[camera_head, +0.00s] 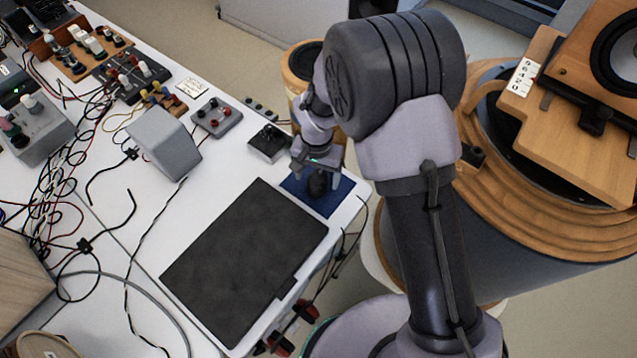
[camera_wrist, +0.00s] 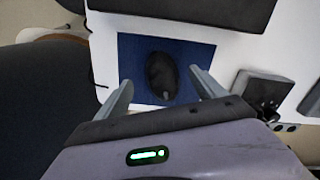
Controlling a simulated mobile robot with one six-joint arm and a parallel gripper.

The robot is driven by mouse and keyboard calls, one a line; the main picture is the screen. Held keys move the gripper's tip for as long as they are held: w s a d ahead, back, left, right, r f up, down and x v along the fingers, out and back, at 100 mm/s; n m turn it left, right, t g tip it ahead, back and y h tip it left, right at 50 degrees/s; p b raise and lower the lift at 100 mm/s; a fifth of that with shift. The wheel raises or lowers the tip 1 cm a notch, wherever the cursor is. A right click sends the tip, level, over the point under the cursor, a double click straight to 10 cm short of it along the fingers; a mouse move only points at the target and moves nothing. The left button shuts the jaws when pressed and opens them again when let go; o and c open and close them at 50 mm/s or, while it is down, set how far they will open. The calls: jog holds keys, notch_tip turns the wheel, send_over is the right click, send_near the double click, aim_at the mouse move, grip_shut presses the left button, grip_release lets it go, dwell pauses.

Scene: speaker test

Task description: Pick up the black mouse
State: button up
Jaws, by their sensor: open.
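The black mouse (camera_wrist: 161,76) lies on a blue mouse pad (camera_wrist: 203,55) in the wrist view. My gripper (camera_wrist: 162,88) is open, with one finger on each side of the mouse in that view and white or blue surface showing between. In the head view the mouse (camera_head: 318,184) shows as a small dark shape on the blue pad (camera_head: 330,203) near the right edge of the white table. My gripper (camera_head: 318,168) is right over it there, pointing down. I cannot tell how high the fingertips are above the pad.
A closed black laptop or flat panel (camera_head: 245,260) lies beside the pad on the white table (camera_head: 150,215). A small dark box (camera_head: 268,143) stands close behind my gripper. A grey box (camera_head: 165,142), cables and electronics fill the left. A wooden round speaker stand (camera_head: 400,235) is right of the table.

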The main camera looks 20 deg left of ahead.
aim_at(316, 183)
notch_tip(316, 183, down, 4)
jog(key=shift+a+r+b, duration=0.1)
jog(key=shift+b, duration=0.6)
jog(key=shift+r, duration=0.1)
jog(key=c, duration=1.5)
